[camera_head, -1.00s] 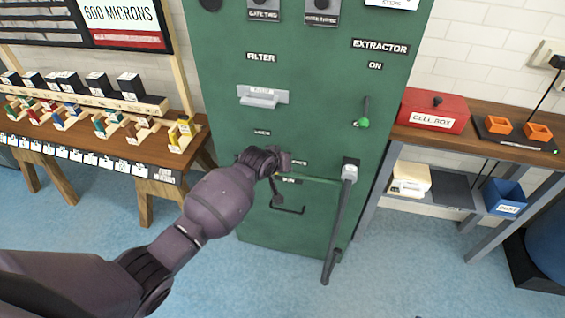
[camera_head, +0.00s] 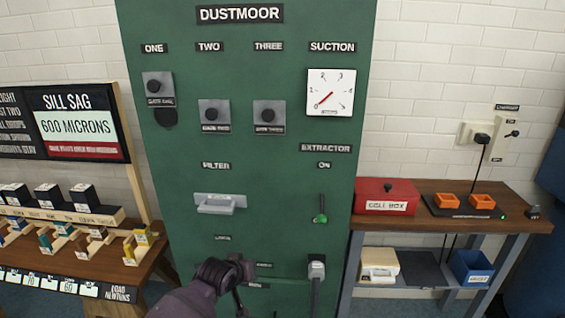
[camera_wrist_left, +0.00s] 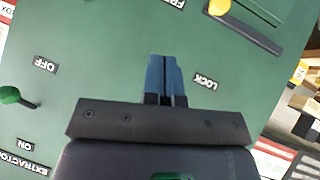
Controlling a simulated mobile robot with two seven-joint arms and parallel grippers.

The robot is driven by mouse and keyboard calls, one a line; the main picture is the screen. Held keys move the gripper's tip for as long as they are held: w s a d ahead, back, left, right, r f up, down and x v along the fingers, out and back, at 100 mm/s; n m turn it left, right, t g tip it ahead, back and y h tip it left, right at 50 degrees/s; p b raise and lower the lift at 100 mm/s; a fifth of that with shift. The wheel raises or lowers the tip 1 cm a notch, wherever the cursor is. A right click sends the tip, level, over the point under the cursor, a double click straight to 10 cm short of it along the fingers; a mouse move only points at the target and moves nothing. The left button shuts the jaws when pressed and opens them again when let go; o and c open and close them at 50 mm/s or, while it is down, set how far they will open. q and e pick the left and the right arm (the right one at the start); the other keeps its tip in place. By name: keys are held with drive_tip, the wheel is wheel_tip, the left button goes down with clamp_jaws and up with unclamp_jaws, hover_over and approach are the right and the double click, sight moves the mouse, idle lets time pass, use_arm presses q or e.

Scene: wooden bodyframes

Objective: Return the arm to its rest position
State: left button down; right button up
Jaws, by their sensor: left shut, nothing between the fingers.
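My left arm (camera_head: 195,300) comes in from the bottom of the head view. Its gripper is near the lower front of the green cabinet (camera_head: 285,215), by the small labels under the filter handle (camera_head: 215,203). The fingertips are hard to make out there. In the left wrist view, my left gripper (camera_wrist_left: 167,62) is shut with its blue fingers together and empty. It is in front of the green panel (camera_wrist_left: 110,60), close to the LOCK label (camera_wrist_left: 206,81). My right gripper is in neither view.
The extractor lever with a green knob (camera_head: 321,217) hangs downward. A grey-ended bar (camera_head: 317,268) stands right of my wrist. A bench with a red cell box (camera_head: 387,196) and orange trays (camera_head: 447,200) is at right. A wooden bench (camera_head: 125,270) with small blocks is at left.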

use_arm(q)
wheel_tip(320, 180, up, 6)
drive_tip(key=w+r+m+t, duration=0.1)
drive_tip(key=m+t, duration=0.2)
drive_tip(key=s+a+t, duration=0.2)
drive_tip(key=s+a, duration=0.1)
drive_tip(key=s, duration=0.2)
drive_tip(key=s+a+f+g+y+b, duration=0.1)
drive_tip(key=s+a+f, duration=0.3)
drive_tip(key=s, duration=0.5)
drive_tip(key=s+a+f+n+y+b, duration=0.1)
drive_tip(key=s+a+f, duration=0.3)
drive_tip(key=s+f, duration=0.3)
drive_tip(key=s+a+f+g+y, duration=0.1)
drive_tip(key=s+a+f, duration=0.2)
drive_tip(key=s, duration=1)
wheel_tip(320, 180, down, 3)
drive_tip(key=shift+s+a+r+g+b, duration=0.2)
drive_tip(key=shift+a+g+b, duration=0.1)
drive_tip(key=shift+a+b, duration=0.1)
